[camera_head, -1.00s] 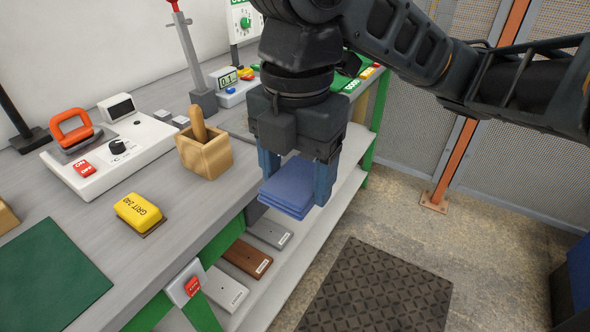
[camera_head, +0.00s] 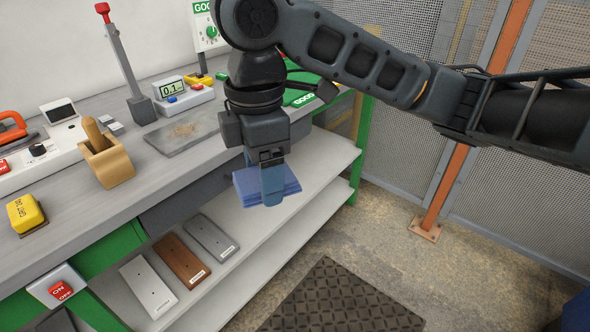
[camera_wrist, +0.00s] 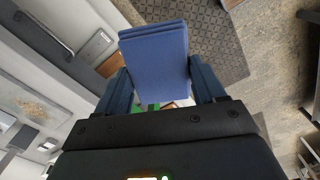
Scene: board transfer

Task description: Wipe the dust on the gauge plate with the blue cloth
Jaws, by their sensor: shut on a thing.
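My gripper (camera_head: 268,182) is shut on the folded blue cloth (camera_head: 247,188) and holds it in the air just off the bench's front edge, above the lower shelf. In the wrist view the cloth (camera_wrist: 155,62) sits between the two fingers. The grey gauge plate (camera_head: 172,143) lies on the bench top to the left of and behind my gripper. A patch of tan dust is on it, apart from the cloth. The plate and its dust also show at the left of the wrist view (camera_wrist: 22,103).
A gauge with a 0.1 display (camera_head: 183,95) and a red-handled lever (camera_head: 140,105) stand behind the plate. A wooden box (camera_head: 108,165) and a yellow grit block (camera_head: 25,212) are to the left. Boards, one of them brown (camera_head: 182,262), lie on the lower shelf (camera_head: 305,180).

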